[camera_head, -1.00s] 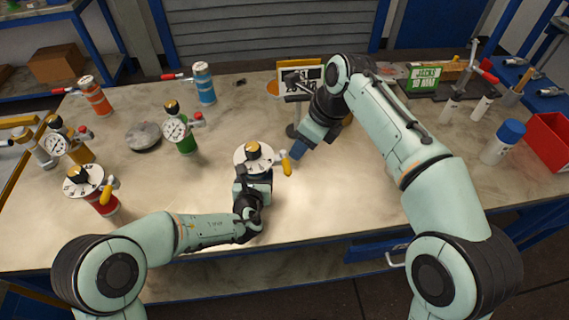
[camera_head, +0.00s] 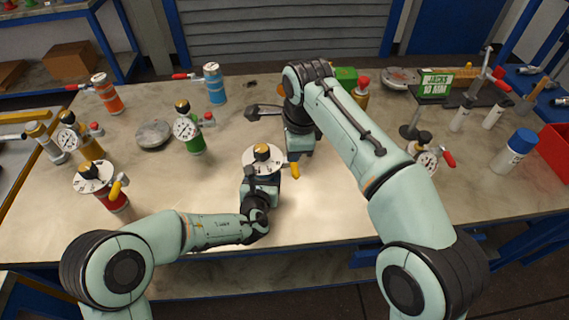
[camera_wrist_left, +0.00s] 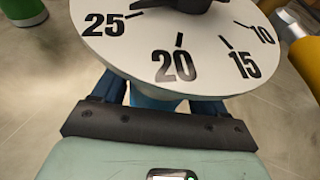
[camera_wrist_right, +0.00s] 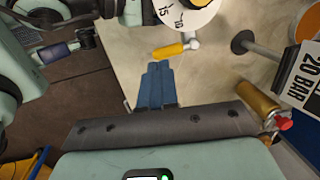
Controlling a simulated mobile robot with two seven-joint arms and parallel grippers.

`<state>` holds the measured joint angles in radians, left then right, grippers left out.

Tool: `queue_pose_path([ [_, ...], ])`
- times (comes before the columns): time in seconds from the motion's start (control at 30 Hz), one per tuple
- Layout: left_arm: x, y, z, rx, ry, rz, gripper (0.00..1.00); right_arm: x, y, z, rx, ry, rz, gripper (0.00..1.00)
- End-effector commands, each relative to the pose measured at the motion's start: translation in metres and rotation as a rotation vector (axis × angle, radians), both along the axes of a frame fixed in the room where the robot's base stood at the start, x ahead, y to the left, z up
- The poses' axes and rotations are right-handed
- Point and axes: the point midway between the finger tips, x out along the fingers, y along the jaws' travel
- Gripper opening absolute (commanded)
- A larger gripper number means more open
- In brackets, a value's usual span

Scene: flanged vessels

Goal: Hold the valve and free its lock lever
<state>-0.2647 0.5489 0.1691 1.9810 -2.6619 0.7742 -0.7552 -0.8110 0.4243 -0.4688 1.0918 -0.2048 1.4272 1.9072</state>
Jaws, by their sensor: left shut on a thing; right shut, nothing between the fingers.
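The valve is a vessel with a round white numbered dial (camera_head: 251,160), a black and yellow knob (camera_head: 262,153) on top and a yellow lock lever (camera_head: 295,171) at its right side. My left gripper (camera_head: 261,179) is shut on the body below the dial. In the left wrist view the dial (camera_wrist_left: 205,52) hides most of the fingers and the blue body (camera_wrist_left: 150,98). My right gripper (camera_wrist_right: 155,82) is shut and empty. Its blue fingertips are close to the yellow lever (camera_wrist_right: 170,51); I cannot tell whether they touch it.
A red vessel with a similar dial (camera_head: 92,178) stands at the left. A green vessel with a gauge (camera_head: 194,142) and a grey disc (camera_head: 153,134) are behind the held valve. Another gauge (camera_head: 424,161) with a red handle stands right of my right arm. The front middle table is clear.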

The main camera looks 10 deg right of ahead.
Motion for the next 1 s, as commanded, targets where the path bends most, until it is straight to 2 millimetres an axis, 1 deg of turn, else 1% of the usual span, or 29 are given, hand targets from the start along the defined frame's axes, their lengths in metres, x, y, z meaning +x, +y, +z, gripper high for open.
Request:
queue_pose_path([
  [0.03, 0.000, 0.000, 0.000, -0.001, -0.001, -0.001, 0.10, -0.001, 0.013, -0.001, -0.076, -0.009, 0.145, 0.00],
  [0.2, 0.000, 0.000, 0.000, -0.001, -0.001, -0.001, 0.10, -0.006, 0.046, 0.004, -0.345, -0.012, 0.636, 0.00],
  [0.3, 0.000, 0.000, 0.000, 0.000, -0.001, 0.000, 0.10, -0.009, 0.064, 0.009, -0.492, 0.006, 0.897, 0.00],
  [0.4, 0.000, 0.000, 0.000, 0.000, -0.001, 0.000, 0.10, -0.012, 0.079, 0.014, -0.617, 0.035, 1.110, 0.00],
  [0.5, 0.000, 0.000, 0.000, 0.000, -0.001, 0.000, 0.10, -0.014, 0.090, 0.019, -0.709, 0.067, 1.267, 0.00],
  [0.6, 0.000, 0.000, 0.000, 0.000, -0.001, 0.000, 0.10, -0.016, 0.097, 0.023, -0.771, 0.091, 1.365, 0.00],
  [0.77, 0.000, 0.000, 0.000, 0.000, -0.001, 0.000, 0.10, -0.016, 0.099, 0.021, -0.809, 0.111, 1.427, 0.00],
  [0.87, 0.000, 0.000, 0.000, 0.000, -0.001, 0.000, 0.10, -0.012, 0.094, 0.012, -0.810, 0.114, 1.431, 0.00],
  [1.0, 0.000, 0.000, 0.000, 0.000, -0.001, 0.000, 0.10, -0.002, 0.083, -0.011, -0.808, 0.117, 1.430, 0.00],
])
